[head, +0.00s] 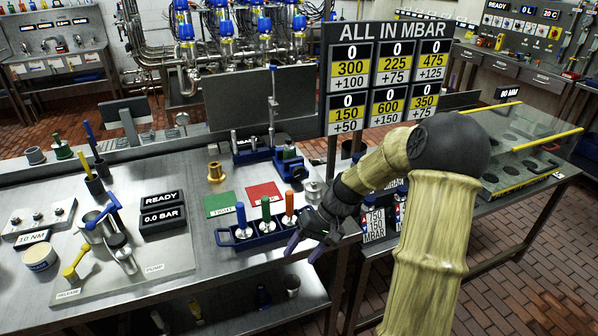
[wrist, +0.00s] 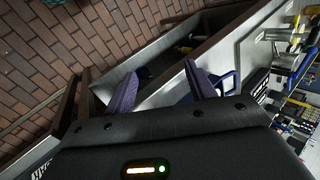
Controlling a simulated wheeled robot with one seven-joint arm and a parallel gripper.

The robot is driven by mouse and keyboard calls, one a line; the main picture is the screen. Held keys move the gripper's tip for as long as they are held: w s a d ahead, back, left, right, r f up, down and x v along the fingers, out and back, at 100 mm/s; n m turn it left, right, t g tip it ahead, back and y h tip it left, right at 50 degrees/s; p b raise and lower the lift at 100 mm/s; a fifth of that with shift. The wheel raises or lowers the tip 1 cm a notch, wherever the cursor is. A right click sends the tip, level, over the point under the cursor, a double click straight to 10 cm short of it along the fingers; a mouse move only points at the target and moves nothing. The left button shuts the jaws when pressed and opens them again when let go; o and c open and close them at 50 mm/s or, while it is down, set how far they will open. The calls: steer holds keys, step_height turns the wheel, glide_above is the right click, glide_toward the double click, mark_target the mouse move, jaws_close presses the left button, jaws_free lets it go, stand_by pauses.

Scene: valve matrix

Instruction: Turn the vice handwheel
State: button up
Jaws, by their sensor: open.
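The blue vice (head: 290,163) sits on the bench at the back middle, beside a blue-based stand. A small round metal piece (head: 314,188) is just in front of it; I cannot tell whether this is the handwheel. My gripper (head: 305,247) is at the bench's front right edge, nearer than the vice and apart from it. Its two purple fingers are spread with nothing seen between them; they also show in the wrist view (wrist: 163,85). The vice and its handwheel cannot be made out in the wrist view.
A blue rack (head: 243,238) with colour-handled tools stands just left of my gripper. Green (head: 219,204) and red (head: 263,192) mats lie behind it. A pump plate (head: 125,250) is on the left. A pressure board (head: 385,80) stands at the back right. A glass-covered table (head: 525,150) is right.

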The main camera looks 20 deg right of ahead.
steer(key=s+a+r+n+t+h, duration=0.1)
steer(key=s+a+r+h, duration=0.1)
steer(key=s, duration=0.4)
steer(key=s+a+r+t+h, duration=0.1)
steer(key=s+a+r+h, duration=0.1)
steer(key=s, duration=0.4)
steer(key=a+h, duration=0.1)
steer(key=h, duration=0.1)
steer(key=shift+s+n+t+h, duration=0.3)
steer(key=shift+n+t, duration=0.1)
